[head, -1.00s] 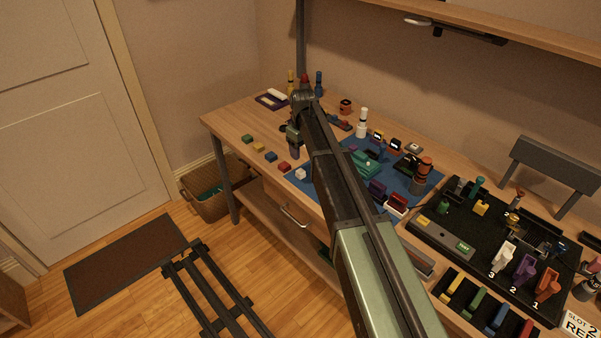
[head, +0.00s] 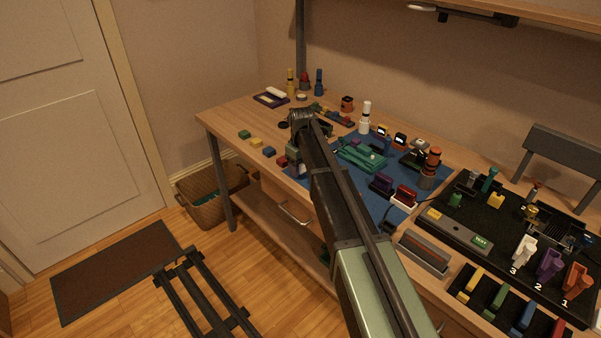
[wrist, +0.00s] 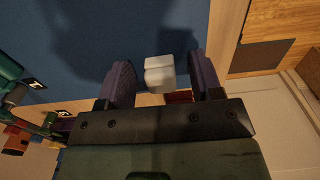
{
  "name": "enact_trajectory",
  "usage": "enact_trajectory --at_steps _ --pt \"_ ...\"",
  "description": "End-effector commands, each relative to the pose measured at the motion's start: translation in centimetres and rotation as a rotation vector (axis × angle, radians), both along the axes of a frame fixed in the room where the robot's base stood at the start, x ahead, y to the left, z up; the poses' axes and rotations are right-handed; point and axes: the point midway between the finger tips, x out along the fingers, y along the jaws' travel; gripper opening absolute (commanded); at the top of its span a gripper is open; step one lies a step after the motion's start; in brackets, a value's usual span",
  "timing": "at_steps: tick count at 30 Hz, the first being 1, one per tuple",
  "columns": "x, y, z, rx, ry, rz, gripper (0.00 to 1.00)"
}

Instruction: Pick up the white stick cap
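The white stick cap (wrist: 159,74) is a small white block on the blue mat in the wrist view. It sits between the two dark purple fingers of my gripper (wrist: 160,66), with a visible gap on each side. The fingers are apart and not touching the cap. In the head view my gripper (head: 295,164) is low over the front left corner of the blue mat (head: 402,172).
Red (head: 281,161), blue (head: 269,152), yellow (head: 256,142) and green (head: 244,134) caps lie in a row along the table's front edge, left of my gripper. A green part (head: 362,155) lies on the mat. A white bottle (head: 365,117) stands behind.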

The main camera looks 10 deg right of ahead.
Motion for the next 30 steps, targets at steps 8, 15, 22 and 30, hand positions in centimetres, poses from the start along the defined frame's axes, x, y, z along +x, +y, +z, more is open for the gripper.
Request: enact_trajectory --at_steps 8,15,22,30 --pt "0.0 0.0 0.1 0.0 0.0 0.0 0.18" --pt "0.0 0.0 0.1 0.0 0.0 0.0 0.07" --pt "0.0 0.0 1.1 0.0 0.0 0.0 0.07" --pt "0.0 0.0 6.5 0.0 0.0 0.0 0.07"
